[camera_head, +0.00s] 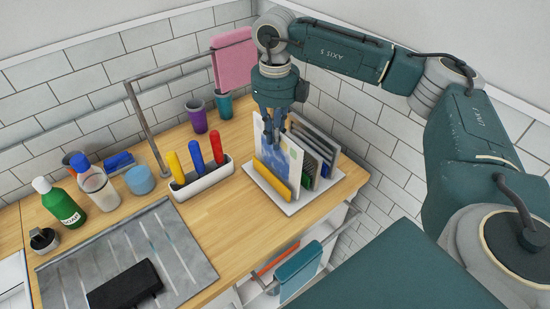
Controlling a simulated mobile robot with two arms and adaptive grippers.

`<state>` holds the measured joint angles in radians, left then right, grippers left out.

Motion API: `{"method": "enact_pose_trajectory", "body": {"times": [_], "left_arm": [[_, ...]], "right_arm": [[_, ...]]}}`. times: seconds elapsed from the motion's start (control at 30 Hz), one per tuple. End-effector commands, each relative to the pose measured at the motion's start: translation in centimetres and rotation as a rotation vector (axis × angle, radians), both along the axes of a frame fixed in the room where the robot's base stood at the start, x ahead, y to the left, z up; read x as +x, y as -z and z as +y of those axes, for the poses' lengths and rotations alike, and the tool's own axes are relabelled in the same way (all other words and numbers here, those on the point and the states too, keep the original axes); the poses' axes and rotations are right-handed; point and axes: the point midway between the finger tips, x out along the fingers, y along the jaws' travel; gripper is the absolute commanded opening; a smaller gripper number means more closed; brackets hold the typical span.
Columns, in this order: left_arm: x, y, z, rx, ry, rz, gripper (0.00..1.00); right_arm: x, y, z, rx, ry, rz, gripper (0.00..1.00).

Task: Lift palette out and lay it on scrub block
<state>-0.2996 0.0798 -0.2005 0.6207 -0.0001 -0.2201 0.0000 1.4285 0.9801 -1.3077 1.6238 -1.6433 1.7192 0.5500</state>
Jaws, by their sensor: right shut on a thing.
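A thin upright sheet with blue, white and yellow patches (284,157), which looks like the palette, stands in a white rack tray (291,208) among other sheets. My right gripper (271,140) points down from above and is shut on this sheet's top edge. The gripper hides part of the edge. The sheet's lower part is partly hidden behind a yellow piece (272,179). A dark block (125,287) lies on the grey draining board (185,238) at the front left; it may be the scrub block. My left gripper is out of view.
A white holder (203,186) with yellow, blue and red handles stands left of the rack. A pink cloth (233,60) hangs on a metal rail above. Purple (197,117) and teal (224,104) cups stand behind. A green soap bottle (63,208) stands at the left.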

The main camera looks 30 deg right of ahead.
Motion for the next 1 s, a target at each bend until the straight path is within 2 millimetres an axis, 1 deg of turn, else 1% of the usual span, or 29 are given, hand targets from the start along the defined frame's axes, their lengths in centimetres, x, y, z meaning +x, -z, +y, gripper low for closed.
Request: {"method": "enact_pose_trajectory", "body": {"times": [0.03, 1.0], "left_arm": [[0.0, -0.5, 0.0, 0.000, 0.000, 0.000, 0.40], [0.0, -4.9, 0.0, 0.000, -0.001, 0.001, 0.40]], "right_arm": [[0.1, -0.8, 0.0, 0.001, 0.000, -0.002, 0.00], [0.1, -7.6, 0.0, 0.001, 0.000, -0.002, 0.00]]}}
